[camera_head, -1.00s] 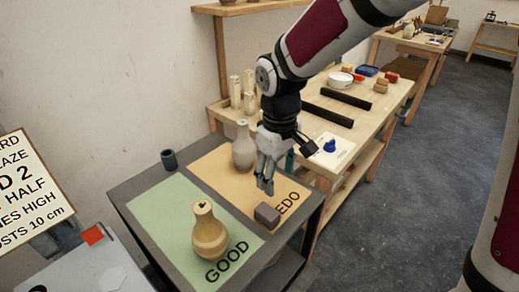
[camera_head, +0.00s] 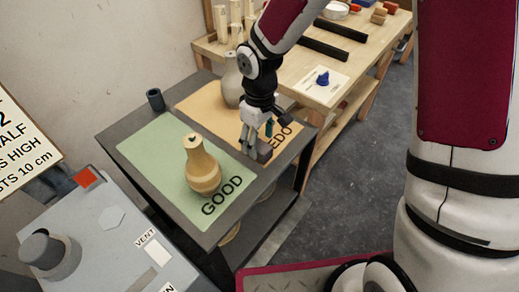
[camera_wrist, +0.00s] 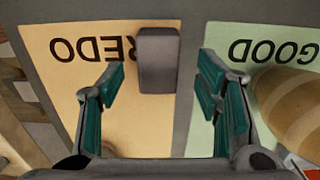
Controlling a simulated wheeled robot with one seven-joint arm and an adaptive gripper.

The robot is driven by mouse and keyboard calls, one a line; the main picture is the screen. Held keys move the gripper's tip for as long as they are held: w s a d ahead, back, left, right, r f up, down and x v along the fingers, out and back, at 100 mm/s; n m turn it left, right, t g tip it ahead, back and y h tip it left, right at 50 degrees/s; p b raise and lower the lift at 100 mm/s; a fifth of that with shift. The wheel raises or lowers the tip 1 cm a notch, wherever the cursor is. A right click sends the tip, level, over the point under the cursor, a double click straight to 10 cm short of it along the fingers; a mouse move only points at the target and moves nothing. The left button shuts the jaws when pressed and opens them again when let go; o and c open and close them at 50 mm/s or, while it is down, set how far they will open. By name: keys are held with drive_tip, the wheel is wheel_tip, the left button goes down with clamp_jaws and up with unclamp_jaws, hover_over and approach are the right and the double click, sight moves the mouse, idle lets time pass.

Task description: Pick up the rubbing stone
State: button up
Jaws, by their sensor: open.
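The rubbing stone, a small grey-brown block (camera_wrist: 158,60), lies at the edge of the orange REDO mat (camera_wrist: 40,70), partly over the dark strip between the two mats. In the wrist view my gripper (camera_wrist: 160,75) is open, with its teal-padded fingers on either side and the stone ahead between them. The stone is not held. In the head view my gripper (camera_head: 253,145) is low over the table and the stone (camera_head: 263,153) shows just beside its fingertips. Whether the fingers touch it cannot be told.
A tan vase (camera_head: 203,168) stands on the green GOOD mat (camera_head: 150,150), near the right finger in the wrist view. A grey vase (camera_head: 232,88) stands on the REDO mat behind my arm. A dark cup (camera_head: 155,99) is at the table's back left.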

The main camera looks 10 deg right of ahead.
sight(260, 145)
drive_tip(key=shift+w+f, duration=0.1)
drive_tip(key=shift+f, duration=1.9)
clamp_jaws()
drive_tip(key=shift+r, duration=0.15)
drive_tip(key=shift+r, duration=0.65)
wheel_tip(260, 145, up, 2)
drive_tip(key=shift+r, duration=0.2)
drive_tip(key=s+a+r, duration=0.1)
drive_tip(key=s, duration=1.5)
drive_tip(key=shift+a, duration=0.3)
